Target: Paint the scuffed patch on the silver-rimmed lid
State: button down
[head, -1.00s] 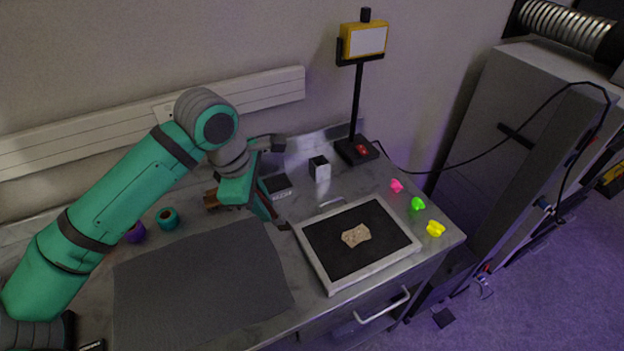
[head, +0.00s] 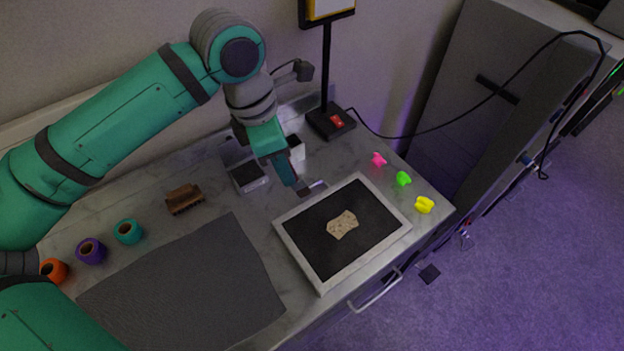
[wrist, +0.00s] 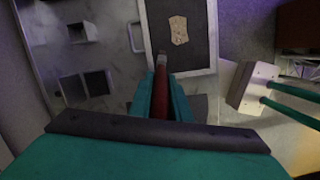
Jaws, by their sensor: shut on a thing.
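The silver-rimmed lid (head: 309,277) lies flat on the bench with a dark face. A tan, irregular scuffed patch (head: 342,225) sits near the middle of that face. In the wrist view the lid (wrist: 148,22) and patch (wrist: 178,30) are ahead of my gripper. My gripper (head: 291,178) is above the bench by the lid's back-left edge, near its small metal handle (head: 313,189). In the wrist view my gripper (wrist: 162,85) is shut on a slim dark-red tool (wrist: 161,61). The tool's tip points toward the lid, apart from the patch; its kind is unclear.
A black-topped box (head: 248,176) and a pale block (head: 297,150) stand by my gripper. A brown brush (head: 184,198), several coloured rolls (head: 128,231) and a grey mat (head: 185,290) lie left. Pink, green and yellow pieces (head: 403,179) lie right. A stand (head: 328,75) rises behind.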

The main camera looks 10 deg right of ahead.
jog(key=s+d+r+n+g, duration=0.1)
jog(key=s+d+n, duration=0.1)
jog(key=s+d, duration=0.35)
jog(key=f, duration=0.1)
jog(key=s+a+f, duration=0.1)
jog(key=f, duration=0.2)
jog(key=shift+s+a+f, duration=0.15)
jog(key=shift+a+f, duration=0.15)
jog(key=shift+a, duration=0.05)
jog(key=shift+n, duration=0.3)
